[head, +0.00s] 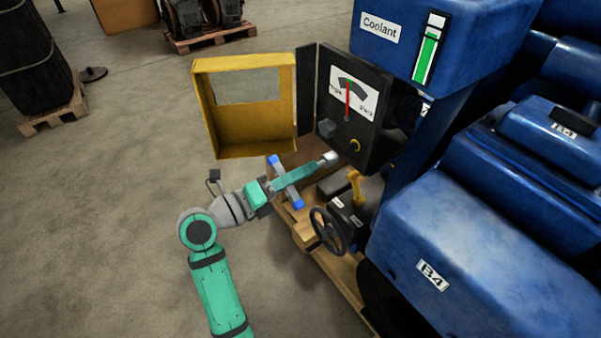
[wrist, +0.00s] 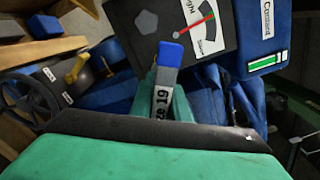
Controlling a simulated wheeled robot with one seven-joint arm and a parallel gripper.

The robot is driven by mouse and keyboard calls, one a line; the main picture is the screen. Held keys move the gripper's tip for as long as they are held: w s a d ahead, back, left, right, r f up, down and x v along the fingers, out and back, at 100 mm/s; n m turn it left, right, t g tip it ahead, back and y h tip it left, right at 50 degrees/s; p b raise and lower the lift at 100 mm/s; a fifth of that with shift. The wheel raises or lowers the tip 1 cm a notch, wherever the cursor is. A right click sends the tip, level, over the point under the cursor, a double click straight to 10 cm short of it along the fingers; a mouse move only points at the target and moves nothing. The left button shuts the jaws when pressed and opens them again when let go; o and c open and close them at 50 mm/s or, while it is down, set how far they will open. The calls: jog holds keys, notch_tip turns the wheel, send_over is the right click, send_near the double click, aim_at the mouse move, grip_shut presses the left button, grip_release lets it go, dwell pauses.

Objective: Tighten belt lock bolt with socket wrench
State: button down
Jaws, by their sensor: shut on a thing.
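My gripper (head: 294,178) is shut on the socket wrench, a bar with blue ends (head: 297,202) lying crosswise in the green fingers. In the wrist view the wrench (wrist: 163,103) has a blue end and a label ending in "ze 19". A grey socket-like tip (head: 330,158) shows beyond the fingers, just below the dark gauge box (head: 321,100). A dark many-sided bolt head (head: 327,128) is on the box's face, also seen in the wrist view (wrist: 147,22). The tip appears apart from it. The dial's red needle (head: 348,100) points nearly straight up.
An open yellow cover (head: 243,148) hangs left of the box. Below are a yellow lever (head: 356,188) and a dark handwheel (head: 328,231). The blue engine (head: 470,250) fills the right.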

aim_at(324, 162)
jog(key=n, duration=0.5)
jog(key=shift+w+d+n, duration=0.25)
jog(key=shift+d+n, duration=0.05)
jog(key=shift+d, duration=0.05)
jog(key=n, duration=0.6)
jog(key=shift+w+d, duration=0.2)
jog(key=shift+d, duration=0.15)
jog(key=x, duration=0.2)
jog(key=shift+w+d, duration=0.25)
jog(key=shift+w, duration=0.1)
jog(key=shift+d, duration=0.35)
jog(key=shift+a, duration=0.3)
jog(key=shift+d, duration=0.15)
